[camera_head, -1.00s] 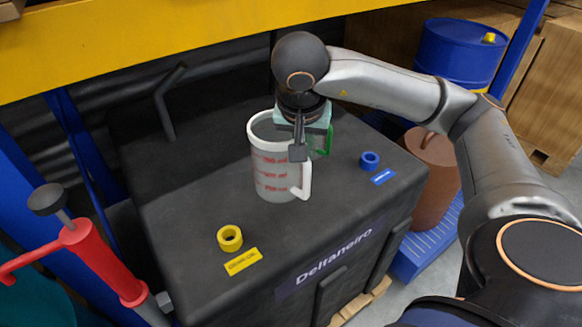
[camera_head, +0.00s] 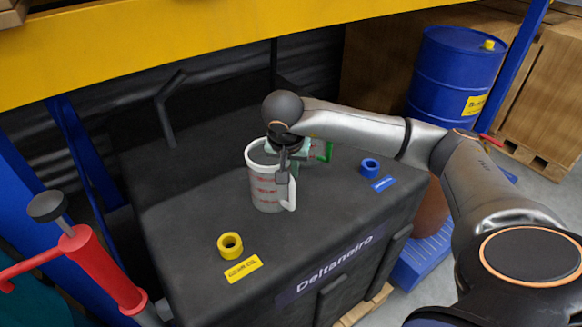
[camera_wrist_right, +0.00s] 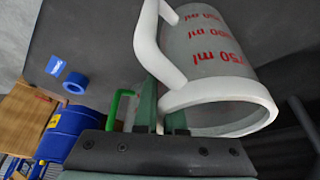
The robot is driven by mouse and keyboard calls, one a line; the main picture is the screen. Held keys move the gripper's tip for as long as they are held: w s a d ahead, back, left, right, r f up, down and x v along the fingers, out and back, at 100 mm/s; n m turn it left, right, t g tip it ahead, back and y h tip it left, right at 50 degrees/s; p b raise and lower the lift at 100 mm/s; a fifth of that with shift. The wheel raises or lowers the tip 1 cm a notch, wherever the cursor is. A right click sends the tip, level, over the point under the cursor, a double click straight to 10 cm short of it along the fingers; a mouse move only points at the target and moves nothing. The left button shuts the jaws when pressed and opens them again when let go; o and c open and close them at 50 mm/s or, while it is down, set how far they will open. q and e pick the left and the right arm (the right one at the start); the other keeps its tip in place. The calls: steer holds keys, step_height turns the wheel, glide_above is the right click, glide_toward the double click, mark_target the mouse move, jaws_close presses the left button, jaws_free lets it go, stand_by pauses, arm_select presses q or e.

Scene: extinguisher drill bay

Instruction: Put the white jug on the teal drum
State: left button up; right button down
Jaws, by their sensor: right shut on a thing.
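The white jug (camera_head: 268,188), greyish and see-through with red volume marks and a white handle, is upright over the black container top in the head view. I cannot tell whether its base touches. In the wrist view the jug (camera_wrist_right: 215,60) shows its rim and handle close up. My right gripper (camera_head: 283,170) is shut on the jug near the handle and rim; in the wrist view the fingers (camera_wrist_right: 160,108) are partly hidden behind the handle. A dark teal surface (camera_head: 28,306) at the lower left corner may be the teal drum, mostly out of view. My left gripper is not in view.
The black container (camera_head: 200,195) carries a yellow ring (camera_head: 230,245) and a blue ring (camera_head: 369,168). A red hand pump (camera_head: 100,270) stands at the left. A yellow shelf beam (camera_head: 200,38) crosses above. A blue drum (camera_head: 455,75) stands at the back right.

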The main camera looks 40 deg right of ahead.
steer(key=shift+f, duration=0.1)
steer(key=c, duration=1)
jaws_free()
